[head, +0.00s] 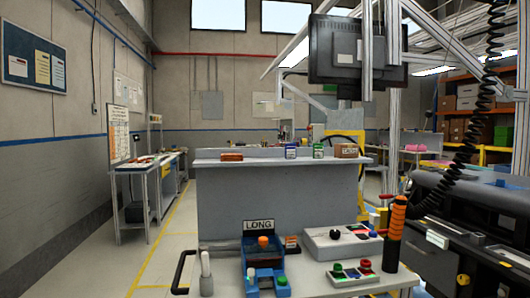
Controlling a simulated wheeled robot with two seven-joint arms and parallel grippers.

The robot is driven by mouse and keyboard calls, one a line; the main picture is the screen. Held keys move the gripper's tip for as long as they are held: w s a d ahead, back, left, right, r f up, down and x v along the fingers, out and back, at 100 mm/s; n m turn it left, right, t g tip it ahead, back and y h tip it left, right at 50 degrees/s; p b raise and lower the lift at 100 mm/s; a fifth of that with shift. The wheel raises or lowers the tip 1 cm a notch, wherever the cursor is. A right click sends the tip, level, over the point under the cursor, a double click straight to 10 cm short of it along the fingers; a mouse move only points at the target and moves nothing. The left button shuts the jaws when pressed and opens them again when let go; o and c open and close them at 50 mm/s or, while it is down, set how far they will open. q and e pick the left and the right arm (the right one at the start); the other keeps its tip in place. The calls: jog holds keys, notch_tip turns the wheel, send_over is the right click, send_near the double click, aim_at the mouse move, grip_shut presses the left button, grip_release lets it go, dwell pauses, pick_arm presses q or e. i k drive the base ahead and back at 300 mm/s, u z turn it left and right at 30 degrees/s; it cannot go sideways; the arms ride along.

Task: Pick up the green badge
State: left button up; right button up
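A small green-marked upright item (318,151), which looks like the green badge, stands on the far light-topped counter (240,161), just right of centre. A similar blue-marked item (291,152) stands to its left, with a gap between them. Any print on them is too small to read. Neither my left nor my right gripper shows in the head view.
A brown box (346,151) and a flat orange-brown item (232,157) are on the same counter. Nearer is a grey worktop (315,275) with a blue "LONG" fixture (264,262), a button box (342,242) and an upright orange-black tool (395,230). Floor is open at left.

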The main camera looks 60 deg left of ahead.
aim_at(318, 147)
jog(key=u, duration=1.7)
